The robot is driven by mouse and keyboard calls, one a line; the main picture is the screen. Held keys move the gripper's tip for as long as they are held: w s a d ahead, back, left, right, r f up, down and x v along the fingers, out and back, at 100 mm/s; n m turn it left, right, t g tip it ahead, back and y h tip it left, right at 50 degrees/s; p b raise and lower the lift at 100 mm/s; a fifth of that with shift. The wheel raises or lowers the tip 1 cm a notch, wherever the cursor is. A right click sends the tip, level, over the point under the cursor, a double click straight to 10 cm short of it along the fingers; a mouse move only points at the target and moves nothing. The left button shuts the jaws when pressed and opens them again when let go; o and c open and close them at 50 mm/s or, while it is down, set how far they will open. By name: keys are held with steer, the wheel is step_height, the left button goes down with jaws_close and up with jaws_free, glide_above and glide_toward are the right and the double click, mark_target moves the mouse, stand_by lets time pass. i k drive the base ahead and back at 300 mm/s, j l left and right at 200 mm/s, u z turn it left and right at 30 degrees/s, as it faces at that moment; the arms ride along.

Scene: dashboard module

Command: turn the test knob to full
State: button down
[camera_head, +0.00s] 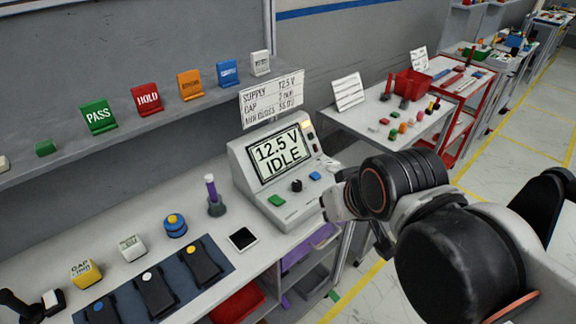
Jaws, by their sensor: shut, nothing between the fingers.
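The test unit (244,163) is a pale console on the bench, with a lit screen (279,154) reading "12.5 V IDLE". A black round knob (297,186) sits on its sloped front, between a green button (276,201) and a blue button (315,176). The knob's pointer is too small to read. My gripper (336,204) is shut and empty, just right of the console's front edge, apart from the knob. My arm's dark joints hide part of the gripper and the area behind it.
A sign with supply figures (272,97) stands behind the console. A purple-handled tool (212,190) stands upright to its left, near a white-framed dark square (242,239). Dark modules (155,292) lie on a blue mat. A second bench (375,109) with small parts is at right.

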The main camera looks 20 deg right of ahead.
mark_target(332, 167)
steer(key=i+l+z, duration=0.1)
steer(key=l, duration=0.25)
steer(key=i+l+z, duration=0.1)
steer(key=i+l, duration=0.2)
steer(key=i+l+z, duration=0.1)
steer(key=l, duration=0.3)
steer(key=i, duration=0.1)
